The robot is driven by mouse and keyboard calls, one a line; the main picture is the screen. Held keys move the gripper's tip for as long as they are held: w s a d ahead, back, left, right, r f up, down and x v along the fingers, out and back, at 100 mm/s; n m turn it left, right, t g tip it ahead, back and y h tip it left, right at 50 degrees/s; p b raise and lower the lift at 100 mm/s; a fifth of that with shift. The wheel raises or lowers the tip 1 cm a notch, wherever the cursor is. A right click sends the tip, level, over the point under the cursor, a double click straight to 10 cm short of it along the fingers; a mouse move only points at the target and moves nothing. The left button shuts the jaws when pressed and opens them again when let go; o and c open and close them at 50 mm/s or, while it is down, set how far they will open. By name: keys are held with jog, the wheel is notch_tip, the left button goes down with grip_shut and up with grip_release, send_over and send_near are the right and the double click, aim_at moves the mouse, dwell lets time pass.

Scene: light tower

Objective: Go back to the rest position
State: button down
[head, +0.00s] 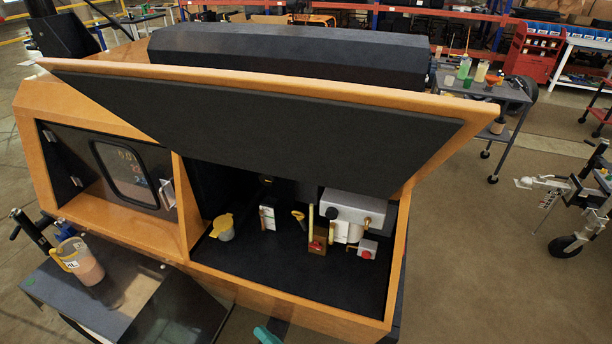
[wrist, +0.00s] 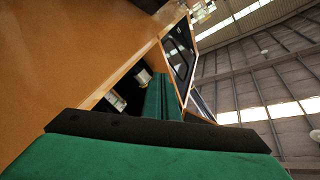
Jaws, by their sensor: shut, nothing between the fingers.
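My gripper shows as a small teal-green tip (head: 268,335) at the bottom edge of the head view, in front of the light tower's lower front edge. In the wrist view its green fingers (wrist: 163,98) are together with nothing held. Most of my gripper and arm is out of the head view. The orange light tower (head: 330,308) fills the middle of the head view, its large hatch (head: 270,120) raised over an open bay. In the wrist view the tower's orange side (wrist: 70,60) stands close at the left.
The bay holds a yellow-capped filler (head: 222,228), a grey box (head: 354,212) and a red button (head: 366,254). A jug (head: 82,262) stands on a dark surface at the left. A grey cart (head: 490,90) stands behind right.

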jog(key=s+d+f+m+h, duration=0.2)
jog(key=s+d+f+h, duration=0.25)
jog(key=s, duration=0.25)
jog(key=s+d+f+m+h, duration=0.2)
jog(key=s+d+f+h, duration=0.25)
jog(key=s+h, duration=0.2)
jog(key=s+d+r+n+t+h, duration=0.1)
jog(key=s+r+n+t+h, duration=0.1)
jog(key=s+r, duration=0.9)
notch_tip(320, 180, up, 2)
jog(key=shift+r+n+t, duration=0.25)
jog(key=shift+n+t, duration=0.35)
jog(key=shift+t, duration=0.1)
jog(key=shift+d, duration=0.15)
